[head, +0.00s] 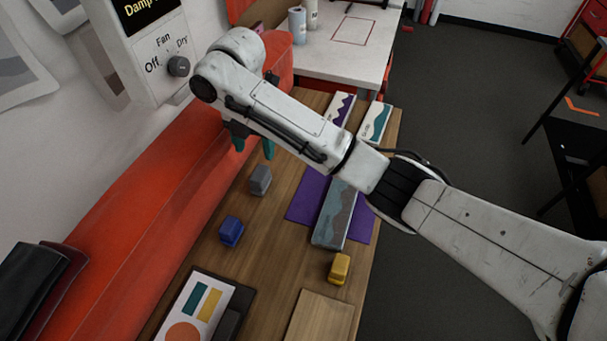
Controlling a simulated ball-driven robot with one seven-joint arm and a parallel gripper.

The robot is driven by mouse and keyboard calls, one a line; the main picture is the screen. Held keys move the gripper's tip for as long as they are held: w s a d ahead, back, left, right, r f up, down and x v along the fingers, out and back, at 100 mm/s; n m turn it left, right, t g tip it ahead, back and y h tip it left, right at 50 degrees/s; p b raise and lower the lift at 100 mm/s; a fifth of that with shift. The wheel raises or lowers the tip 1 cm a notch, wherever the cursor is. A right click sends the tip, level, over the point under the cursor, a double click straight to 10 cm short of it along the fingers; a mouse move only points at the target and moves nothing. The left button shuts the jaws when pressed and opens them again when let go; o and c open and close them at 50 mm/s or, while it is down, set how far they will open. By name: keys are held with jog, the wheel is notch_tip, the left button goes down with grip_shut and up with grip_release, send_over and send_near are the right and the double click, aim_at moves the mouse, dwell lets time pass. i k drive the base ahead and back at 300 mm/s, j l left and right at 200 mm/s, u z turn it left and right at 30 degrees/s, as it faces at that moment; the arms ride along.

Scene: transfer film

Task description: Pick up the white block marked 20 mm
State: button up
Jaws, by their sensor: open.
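I cannot make out a white block marked 20 mm in the head view; my arm covers part of the table. A grey block (260,181) stands on the wooden table (272,222), and no marking on it is readable. A blue block (231,231) lies nearer, and a yellow block (339,268) lies to the right. My gripper (253,148) has its teal-tipped fingers apart, pointing down beyond the grey block in the picture. I see nothing between the fingers, though my arm hides some of that area.
A purple mat (302,207) with a patterned grey-teal panel (333,218) lies partly under my arm. A wooden board (320,318) and a print with coloured shapes (204,306) are at the near edge. A red ledge (150,215) borders the left. Bare table surrounds the blue block.

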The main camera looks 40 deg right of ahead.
aim_at(333, 224)
jog(key=k+l, duration=0.8)
